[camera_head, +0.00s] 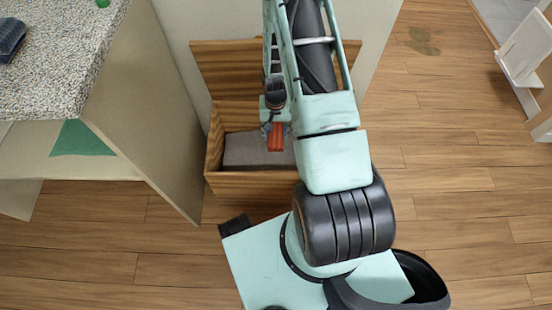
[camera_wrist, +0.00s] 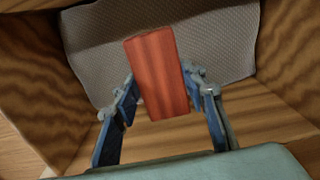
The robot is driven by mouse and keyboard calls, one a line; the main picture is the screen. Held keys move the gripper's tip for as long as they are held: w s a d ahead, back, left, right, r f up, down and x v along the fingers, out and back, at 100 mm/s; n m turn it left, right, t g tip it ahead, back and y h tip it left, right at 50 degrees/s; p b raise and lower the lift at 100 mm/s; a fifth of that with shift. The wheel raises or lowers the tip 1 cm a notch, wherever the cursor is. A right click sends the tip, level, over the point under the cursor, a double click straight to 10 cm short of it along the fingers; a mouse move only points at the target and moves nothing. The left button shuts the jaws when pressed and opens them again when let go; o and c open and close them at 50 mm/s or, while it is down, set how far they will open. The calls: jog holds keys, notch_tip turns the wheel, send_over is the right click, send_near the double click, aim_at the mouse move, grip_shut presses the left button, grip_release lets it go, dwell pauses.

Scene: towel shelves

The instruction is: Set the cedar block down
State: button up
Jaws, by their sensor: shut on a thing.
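The cedar block (camera_wrist: 160,72) is a reddish-brown wooden block, held between the two fingers of my gripper (camera_wrist: 162,92) in the wrist view. My gripper is shut on it. In the head view the block (camera_head: 276,137) hangs below my gripper (camera_head: 275,125), inside the outline of an open wooden box (camera_head: 250,183). A grey textured folded towel (camera_wrist: 100,55) lies in the box behind and under the block. I cannot tell whether the block touches the towel. My arm hides the right part of the box.
The box's wooden walls (camera_wrist: 40,90) stand close on both sides of my gripper. A speckled counter (camera_head: 60,60) with a side panel is at the left. A white stand (camera_head: 525,50) is at the far right. The wooden floor (camera_head: 450,150) to the right is mostly clear.

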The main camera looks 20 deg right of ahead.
aim_at(276, 154)
notch_tip(276, 154, down, 11)
jog(key=b, duration=0.4)
jog(key=shift+d+f, duration=0.1)
jog(key=shift+f, duration=0.05)
jog(key=shift+f, duration=0.15)
jog(key=o, duration=1.3)
jog(key=shift+c, duration=0.2)
notch_tip(276, 154, up, 12)
jog(key=p, duration=0.4)
jog(key=shift+r, duration=0.2)
